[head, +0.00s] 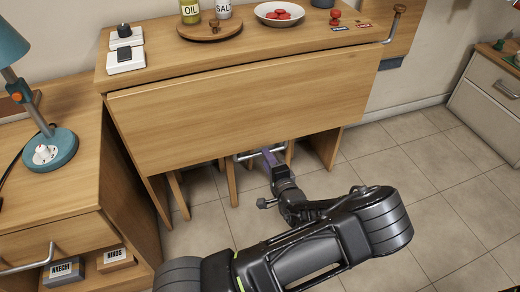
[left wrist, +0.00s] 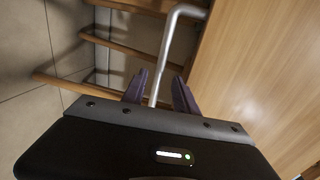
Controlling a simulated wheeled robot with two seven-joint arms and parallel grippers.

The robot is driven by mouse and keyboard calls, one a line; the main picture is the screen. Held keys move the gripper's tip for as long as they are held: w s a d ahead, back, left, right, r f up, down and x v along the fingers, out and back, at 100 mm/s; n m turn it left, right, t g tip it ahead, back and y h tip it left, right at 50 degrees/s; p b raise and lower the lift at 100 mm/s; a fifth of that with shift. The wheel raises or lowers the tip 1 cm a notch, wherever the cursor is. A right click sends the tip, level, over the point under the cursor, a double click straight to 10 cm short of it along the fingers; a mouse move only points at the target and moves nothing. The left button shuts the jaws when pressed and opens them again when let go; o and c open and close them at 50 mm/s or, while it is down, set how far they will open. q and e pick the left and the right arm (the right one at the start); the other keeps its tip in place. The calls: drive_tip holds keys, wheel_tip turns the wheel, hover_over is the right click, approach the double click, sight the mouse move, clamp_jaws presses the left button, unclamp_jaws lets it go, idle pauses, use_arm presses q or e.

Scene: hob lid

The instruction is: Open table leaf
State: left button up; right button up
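The table leaf (head: 240,112) is a wide wooden panel hanging down from the front of the tabletop (head: 240,52), tilted outward a little. A metal bar handle (head: 244,155) shows at its lower edge; in the left wrist view the handle (left wrist: 168,48) runs down between the purple fingers. My left gripper (head: 268,155) is at the lower edge of the leaf. In the left wrist view its fingers (left wrist: 159,92) are apart, one on each side of the bar, with gaps showing, so it is not closed on it. My right gripper is not in view.
On the tabletop stand a round board (head: 208,30) with oil and salt, a bowl (head: 279,14) and a white switch block (head: 125,57). A desk with a lamp (head: 48,150) is at left. Wooden legs (head: 230,182) stand under the leaf. Tiled floor is free at right.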

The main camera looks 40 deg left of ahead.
use_arm(q)
drive_tip(key=b+x, duration=0.2)
drive_tip(key=x, duration=0.5)
drive_tip(key=shift+w+a+b, duration=0.2)
drive_tip(key=shift+a+b, duration=0.15)
drive_tip(key=shift+f, duration=0.1)
drive_tip(key=shift+c, duration=0.3)
clamp_jaws()
idle(0.7)
